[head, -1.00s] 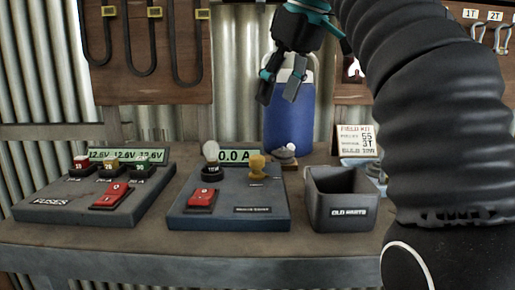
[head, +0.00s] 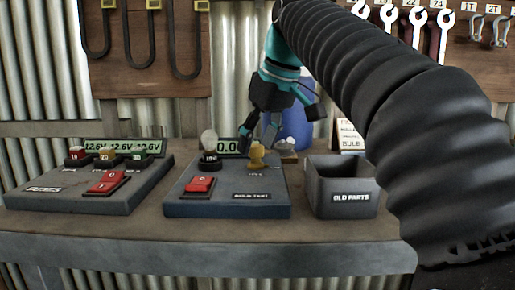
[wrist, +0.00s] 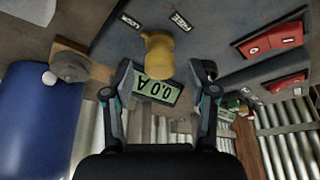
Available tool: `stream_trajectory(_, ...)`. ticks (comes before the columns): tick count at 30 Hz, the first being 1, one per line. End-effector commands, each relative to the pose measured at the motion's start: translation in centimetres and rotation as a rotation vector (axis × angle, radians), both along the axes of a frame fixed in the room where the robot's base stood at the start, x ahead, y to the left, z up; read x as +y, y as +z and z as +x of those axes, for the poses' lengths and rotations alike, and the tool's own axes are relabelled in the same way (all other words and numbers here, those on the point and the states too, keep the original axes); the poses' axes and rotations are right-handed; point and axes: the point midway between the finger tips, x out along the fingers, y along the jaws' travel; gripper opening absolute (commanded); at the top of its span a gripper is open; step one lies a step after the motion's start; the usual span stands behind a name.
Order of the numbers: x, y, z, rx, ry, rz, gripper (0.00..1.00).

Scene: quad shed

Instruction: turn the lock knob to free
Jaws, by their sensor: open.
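The lock knob is a yellow knob (head: 257,155) on top of the grey bulb test box (head: 235,197), right of a bulb in its socket (head: 209,147). My gripper (head: 259,138) is open and empty, pointing down just above and behind the knob. In the wrist view my gripper's fingers (wrist: 162,85) stand apart either side of the display, with the knob just beyond their tips. I see no contact.
A red switch (head: 199,187) sits on the box front, and a display (head: 229,146) stands behind. The fuse box (head: 75,194) is to the left, an open old parts bin (head: 341,198) to the right. A blue cooler (head: 297,125) stands behind. Bench front is clear.

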Motion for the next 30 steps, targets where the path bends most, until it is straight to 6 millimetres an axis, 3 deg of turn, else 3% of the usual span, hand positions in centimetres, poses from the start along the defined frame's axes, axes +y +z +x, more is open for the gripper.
stream_trajectory(12,0.18,-0.60,0.18,0.000,0.000,0.000,0.55)
stream_trajectory(19,0.18,-0.60,0.18,0.000,0.000,0.000,0.00)
stream_trajectory(30,0.25,-0.48,0.12,0.001,-0.045,0.000,0.00)
